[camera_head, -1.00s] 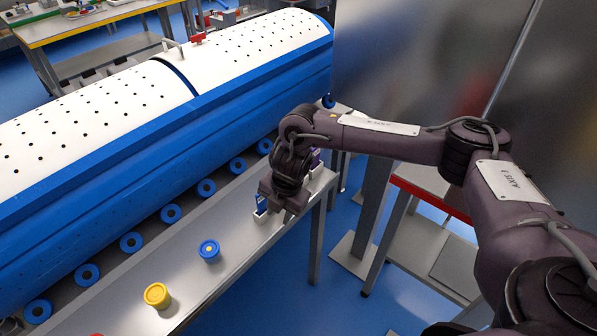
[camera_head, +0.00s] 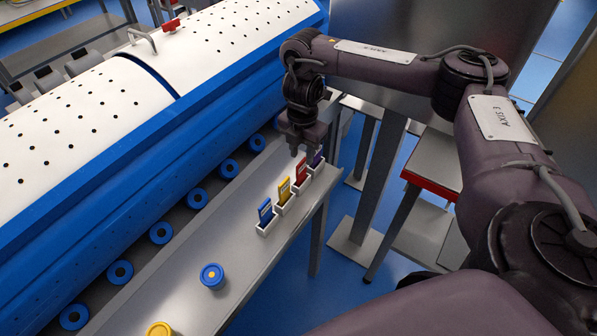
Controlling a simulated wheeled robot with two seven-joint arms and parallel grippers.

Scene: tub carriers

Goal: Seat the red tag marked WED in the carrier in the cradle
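A red tag (camera_head: 301,172) stands upright in a small white holder on the grey bench, third in a row of tags. Its lettering is too small to read. My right gripper (camera_head: 304,153) points down just above the red tag, with its fingers apart. I cannot tell whether they are around the tag's top edge. My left gripper is not in view. I cannot make out a carrier in a cradle.
A blue tag (camera_head: 265,211), a yellow tag (camera_head: 284,190) and a purple tag (camera_head: 318,157) stand in the same row. A blue round tub (camera_head: 211,275) and a yellow one (camera_head: 160,329) sit nearer. A long blue-and-white machine (camera_head: 100,130) borders the bench's left side.

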